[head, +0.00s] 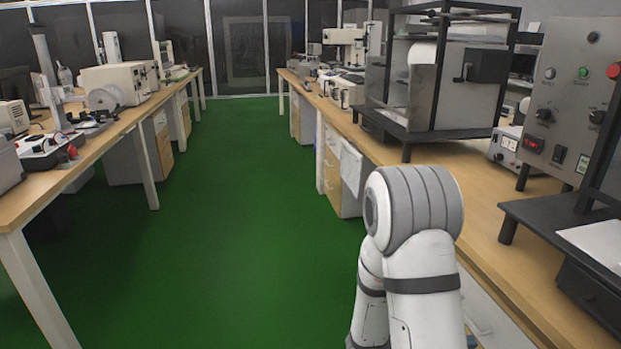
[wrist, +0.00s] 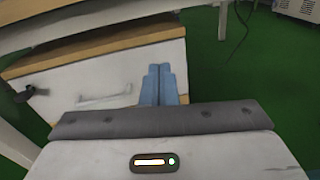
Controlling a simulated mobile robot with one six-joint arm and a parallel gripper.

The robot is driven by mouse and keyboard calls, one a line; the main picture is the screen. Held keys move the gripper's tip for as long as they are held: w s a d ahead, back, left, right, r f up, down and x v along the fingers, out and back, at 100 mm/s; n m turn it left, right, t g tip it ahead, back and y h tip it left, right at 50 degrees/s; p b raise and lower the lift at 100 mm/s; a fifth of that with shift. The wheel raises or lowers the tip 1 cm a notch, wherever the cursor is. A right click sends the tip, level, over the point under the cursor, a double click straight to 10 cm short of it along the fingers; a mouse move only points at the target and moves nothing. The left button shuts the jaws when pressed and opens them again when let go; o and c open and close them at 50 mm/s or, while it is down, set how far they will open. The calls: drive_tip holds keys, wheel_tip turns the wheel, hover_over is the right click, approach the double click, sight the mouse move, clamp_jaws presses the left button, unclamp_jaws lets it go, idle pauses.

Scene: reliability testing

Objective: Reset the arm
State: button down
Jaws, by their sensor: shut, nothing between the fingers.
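My arm (head: 415,240) shows in the head view at the lower right, folded, with its white and grey links beside the right-hand bench. My gripper is not visible in the head view. In the wrist view my gripper (wrist: 160,72) shows at the middle, its two blue fingers side by side and shut, with nothing between them. Behind the fingers is a white drawer front with a handle (wrist: 105,98), under a wooden top.
The right bench (head: 480,190) carries a framed test machine (head: 440,75) and a grey control panel (head: 570,95). The left bench (head: 95,150) holds several instruments. A clear green floor aisle (head: 230,200) runs between them. A cable hangs in the wrist view.

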drive_tip(key=s+a+r+m+g+y+p, duration=0.2)
drive_tip(key=s+a+r+m+y+p, duration=0.25)
drive_tip(key=r, duration=0.55)
drive_tip(key=s+a+r+m+g+y+p, duration=0.1)
drive_tip(key=s+r+m+g+y+p, duration=0.25)
drive_tip(key=s+r+m+p, duration=0.35)
drive_tip(key=w+a+r+m+t+y+p, duration=0.1)
drive_tip(key=a+r+t+y+p, duration=0.3)
drive_tip(key=r, duration=0.6)
drive_tip(key=w+a+r+m+t+y+p, duration=0.2)
drive_tip(key=a+r+m+t+y+p, duration=0.1)
drive_tip(key=a+r+p, duration=0.6)
wheel_tip(320, 180, up, 2)
drive_tip(key=shift+w+a+m+t+y+p, duration=0.2)
drive_tip(key=shift+a+m+t+y+p, duration=0.2)
drive_tip(key=shift+m+y, duration=0.65)
drive_tip(key=shift+s+d, duration=0.1)
